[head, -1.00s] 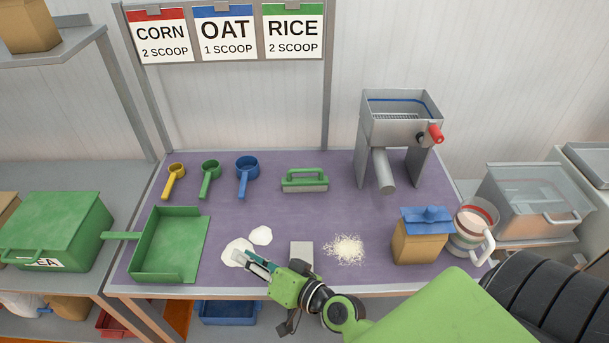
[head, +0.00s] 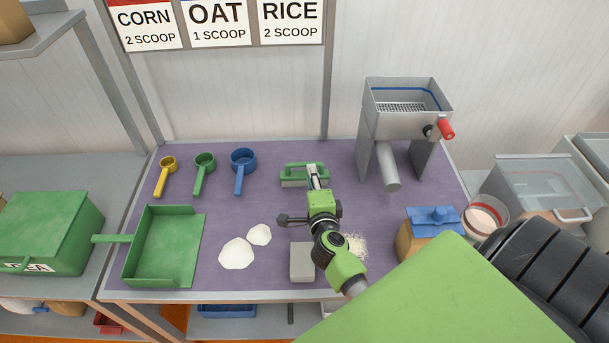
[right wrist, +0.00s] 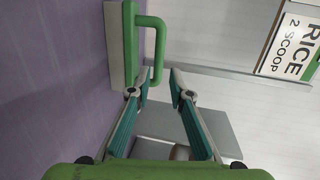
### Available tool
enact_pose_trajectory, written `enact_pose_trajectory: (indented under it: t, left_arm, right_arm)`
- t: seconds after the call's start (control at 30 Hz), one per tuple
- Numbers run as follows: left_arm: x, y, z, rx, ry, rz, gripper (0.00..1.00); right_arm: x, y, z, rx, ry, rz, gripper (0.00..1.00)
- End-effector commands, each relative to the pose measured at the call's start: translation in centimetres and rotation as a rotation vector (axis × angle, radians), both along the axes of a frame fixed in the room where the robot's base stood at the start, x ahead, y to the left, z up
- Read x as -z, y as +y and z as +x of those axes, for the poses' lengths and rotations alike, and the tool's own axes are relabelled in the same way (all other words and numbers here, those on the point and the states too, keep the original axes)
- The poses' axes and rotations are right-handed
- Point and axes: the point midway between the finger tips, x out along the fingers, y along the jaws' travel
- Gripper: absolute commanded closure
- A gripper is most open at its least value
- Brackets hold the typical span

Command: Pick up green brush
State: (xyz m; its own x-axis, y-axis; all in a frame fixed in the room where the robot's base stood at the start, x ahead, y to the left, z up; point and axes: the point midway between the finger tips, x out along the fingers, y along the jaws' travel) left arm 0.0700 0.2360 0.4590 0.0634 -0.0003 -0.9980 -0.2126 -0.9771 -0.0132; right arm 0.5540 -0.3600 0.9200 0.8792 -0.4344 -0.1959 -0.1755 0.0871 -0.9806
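The green brush (head: 292,172) lies at the back middle of the purple table, its loop handle up and its grey bristle block down. My right gripper (head: 316,171) is at its right part and partly hides it. In the right wrist view the brush (right wrist: 130,45) is at top left, with its handle curving toward the fingertips. My right gripper (right wrist: 161,84) is open there, and the handle's near end is just ahead of the tips, close to the left finger. Nothing is gripped. My left gripper is not in view.
A metal hopper (head: 405,97) stands to the right of the brush. Yellow (head: 164,172), green (head: 202,175) and blue scoops (head: 242,168) lie to its left. White powder piles (head: 237,253), a green dustpan (head: 166,249) and a grey block (head: 302,262) are in front.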

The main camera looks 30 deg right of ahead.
Motion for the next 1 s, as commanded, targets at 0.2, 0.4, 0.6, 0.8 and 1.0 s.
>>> enact_pose_trajectory:
  t: [0.2,0.4,0.6,0.8,1.0]
  left_arm:
    - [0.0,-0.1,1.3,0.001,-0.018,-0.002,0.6]
    - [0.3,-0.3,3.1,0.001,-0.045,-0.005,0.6]
    - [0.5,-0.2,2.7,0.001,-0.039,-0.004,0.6]
    - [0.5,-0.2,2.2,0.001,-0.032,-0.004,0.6]
    - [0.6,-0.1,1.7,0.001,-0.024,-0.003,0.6]
  right_arm:
    - [0.4,-0.7,1.6,0.0,0.0,0.0,0.81]
    - [1.2,-1.5,4.1,0.001,-0.002,0.001,0.81]
    - [1.7,-2.4,5.9,0.0,0.0,0.0,0.81]
    - [1.6,-2.5,6.1,0.0,0.0,0.0,0.81]
    - [1.6,-2.5,6.0,-0.001,0.0,0.0,1.0]
